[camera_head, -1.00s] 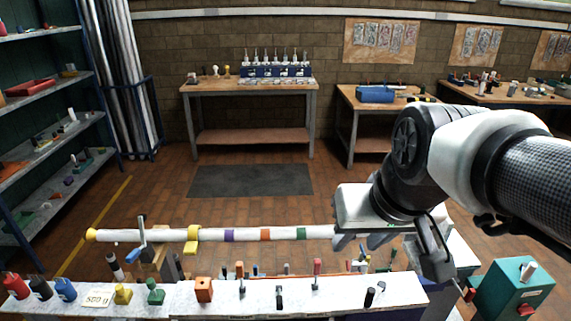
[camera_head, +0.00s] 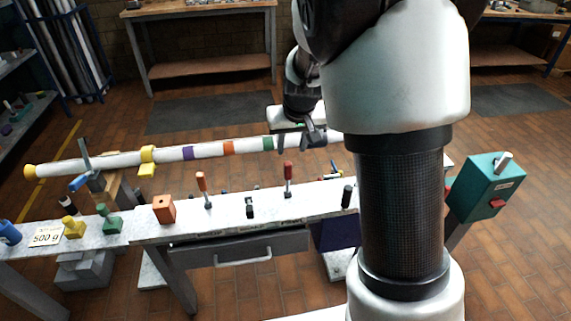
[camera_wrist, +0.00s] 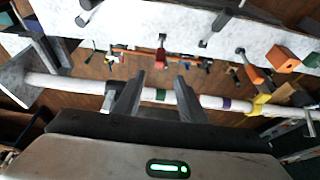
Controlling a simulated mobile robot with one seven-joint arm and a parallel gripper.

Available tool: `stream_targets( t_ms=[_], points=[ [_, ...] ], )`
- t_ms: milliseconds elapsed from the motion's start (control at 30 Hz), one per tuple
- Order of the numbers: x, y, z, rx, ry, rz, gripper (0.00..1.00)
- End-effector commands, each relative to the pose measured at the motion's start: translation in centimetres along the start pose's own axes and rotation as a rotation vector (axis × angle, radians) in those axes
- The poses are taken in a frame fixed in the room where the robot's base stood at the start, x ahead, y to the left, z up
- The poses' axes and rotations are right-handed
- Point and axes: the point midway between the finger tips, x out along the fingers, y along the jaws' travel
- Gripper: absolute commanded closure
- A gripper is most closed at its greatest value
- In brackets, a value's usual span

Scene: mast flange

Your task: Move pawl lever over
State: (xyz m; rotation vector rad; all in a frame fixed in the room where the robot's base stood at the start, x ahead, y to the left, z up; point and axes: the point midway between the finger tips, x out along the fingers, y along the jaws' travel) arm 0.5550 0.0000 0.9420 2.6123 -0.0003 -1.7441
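My gripper (camera_head: 300,138) is near the right part of the long white mast (camera_head: 205,152), just right of its green band. In the wrist view its two dark fingers (camera_wrist: 158,92) are open, with the mast (camera_wrist: 85,88) crossing behind them and the green band (camera_wrist: 160,95) showing in the gap. I cannot tell if they touch it. No part is clearly marked as the pawl lever. Candidates are a blue-handled lever (camera_head: 79,183) at the mast's left support and a pale lever (camera_head: 503,161) on the teal box (camera_head: 487,188) at right.
The white bench (camera_head: 230,213) holds red-handled tools (camera_head: 288,178), an orange block (camera_head: 163,209) and a black-handled tool (camera_head: 347,196). A drawer (camera_head: 240,249) is below. My arm hides the bench's right part. A grey plate (camera_wrist: 18,78) is at the mast's end.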

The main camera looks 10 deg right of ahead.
Motion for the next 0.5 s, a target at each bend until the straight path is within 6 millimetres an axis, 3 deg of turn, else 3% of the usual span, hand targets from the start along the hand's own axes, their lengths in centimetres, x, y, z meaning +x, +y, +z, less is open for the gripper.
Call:
stream_targets(
  t_ms=[100, 500],
  points=[
    [3.1, 0.1, 0.3, 0.002, -0.004, 0.001, 0.62],
    [11.3, 0.1, 0.2, 0.002, -0.002, 0.001, 0.62]
  ],
)
